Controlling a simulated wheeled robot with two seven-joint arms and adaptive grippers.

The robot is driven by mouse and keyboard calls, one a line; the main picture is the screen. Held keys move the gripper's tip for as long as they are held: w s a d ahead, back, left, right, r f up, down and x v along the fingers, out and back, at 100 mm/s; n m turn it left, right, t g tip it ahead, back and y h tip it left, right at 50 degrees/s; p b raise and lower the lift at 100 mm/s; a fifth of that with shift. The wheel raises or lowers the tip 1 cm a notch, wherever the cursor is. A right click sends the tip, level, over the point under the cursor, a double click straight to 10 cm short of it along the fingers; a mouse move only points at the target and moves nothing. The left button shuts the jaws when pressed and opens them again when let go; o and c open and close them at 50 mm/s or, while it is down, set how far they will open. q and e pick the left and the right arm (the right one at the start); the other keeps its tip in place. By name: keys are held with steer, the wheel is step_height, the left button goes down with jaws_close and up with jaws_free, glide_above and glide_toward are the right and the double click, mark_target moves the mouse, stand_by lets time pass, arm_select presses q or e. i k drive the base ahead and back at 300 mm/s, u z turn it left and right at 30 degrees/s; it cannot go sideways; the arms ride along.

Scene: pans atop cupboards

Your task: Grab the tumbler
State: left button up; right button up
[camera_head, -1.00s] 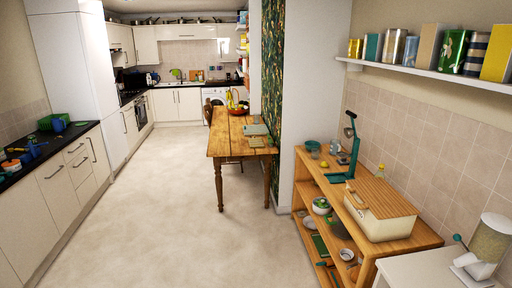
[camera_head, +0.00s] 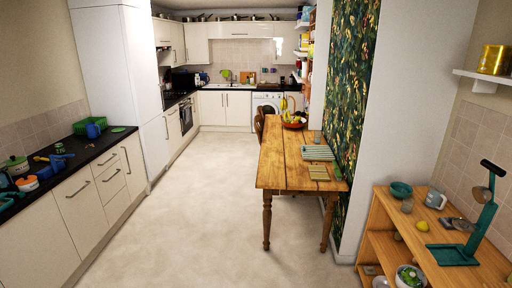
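A small greyish glass (camera_head: 407,206), which looks like a tumbler, stands on top of the wooden shelf unit (camera_head: 384,222) at the lower right. It is small in the view, so I cannot be sure what it is. It stands between a teal bowl (camera_head: 401,189) and a pale mug (camera_head: 436,199). A yellow lemon-like thing (camera_head: 422,226) lies in front of it. Neither of my grippers is in view.
A teal stand (camera_head: 470,235) stands on the shelf unit at right. A wooden table (camera_head: 285,167) with a fruit bowl (camera_head: 294,123) stands in the middle. A dark counter (camera_head: 88,151) with several items runs along the left. The pale floor (camera_head: 200,200) between is clear.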

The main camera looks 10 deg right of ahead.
mark_target(407, 206)
steer(key=i, duration=1.95)
steer(key=z, duration=0.95)
steer(key=i, duration=1.85)
steer(key=z, duration=1)
